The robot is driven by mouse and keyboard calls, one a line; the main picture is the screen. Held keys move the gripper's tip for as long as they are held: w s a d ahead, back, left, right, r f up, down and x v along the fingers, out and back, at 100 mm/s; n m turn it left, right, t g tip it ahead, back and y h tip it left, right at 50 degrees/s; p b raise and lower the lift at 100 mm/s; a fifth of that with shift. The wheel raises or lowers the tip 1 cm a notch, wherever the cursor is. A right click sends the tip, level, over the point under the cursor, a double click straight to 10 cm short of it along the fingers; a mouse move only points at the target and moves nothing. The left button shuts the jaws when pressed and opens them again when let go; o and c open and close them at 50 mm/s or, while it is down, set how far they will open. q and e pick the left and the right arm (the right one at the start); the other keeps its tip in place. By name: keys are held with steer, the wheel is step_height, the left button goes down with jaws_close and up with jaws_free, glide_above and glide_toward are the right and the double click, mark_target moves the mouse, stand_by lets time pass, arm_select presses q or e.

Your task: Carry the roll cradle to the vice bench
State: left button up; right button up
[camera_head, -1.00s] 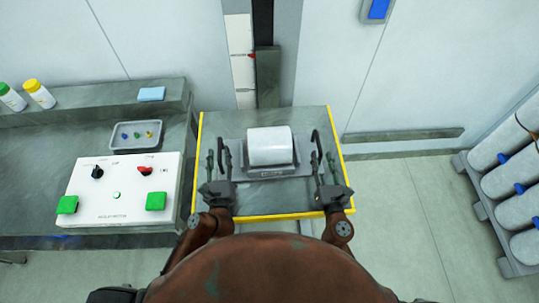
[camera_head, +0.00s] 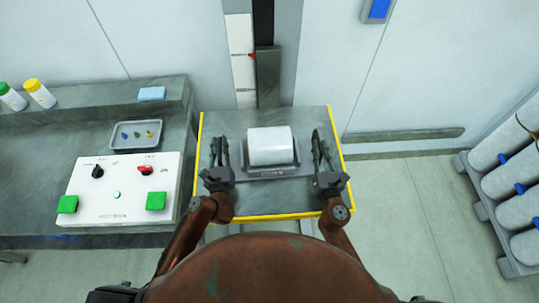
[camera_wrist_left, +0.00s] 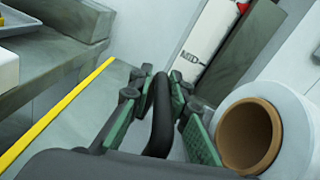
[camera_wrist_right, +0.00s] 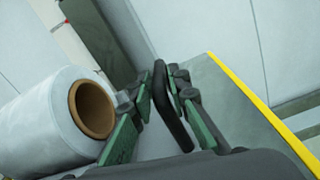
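The roll cradle (camera_head: 272,172) is a grey tray holding a white roll (camera_head: 270,145), with an upright black handle at each side. It sits on a grey platform with yellow edges (camera_head: 240,215). My left gripper (camera_head: 219,143) is closed around the left handle (camera_wrist_left: 161,120), its green fingers on either side. My right gripper (camera_head: 320,140) is closed around the right handle (camera_wrist_right: 172,112) in the same way. The roll's brown core shows in both wrist views (camera_wrist_left: 246,137). No vice shows, so I cannot tell which surface is the vice bench.
A grey bench (camera_head: 30,165) on the left carries a white control box (camera_head: 125,205), a small tray (camera_head: 136,135) and bottles. A wall with a dark column (camera_head: 267,75) stands behind the platform. A rack of cylinders (camera_head: 510,185) is at right. Floor between platform and rack is clear.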

arm_select(q)
jaws_close()
arm_select(e)
jaws_close()
arm_select(q)
steer(key=shift+w+r, duration=0.1)
steer(key=shift+r, duration=0.2)
arm_select(e)
steer(key=shift+w+r, duration=0.1)
steer(key=shift+r, duration=0.25)
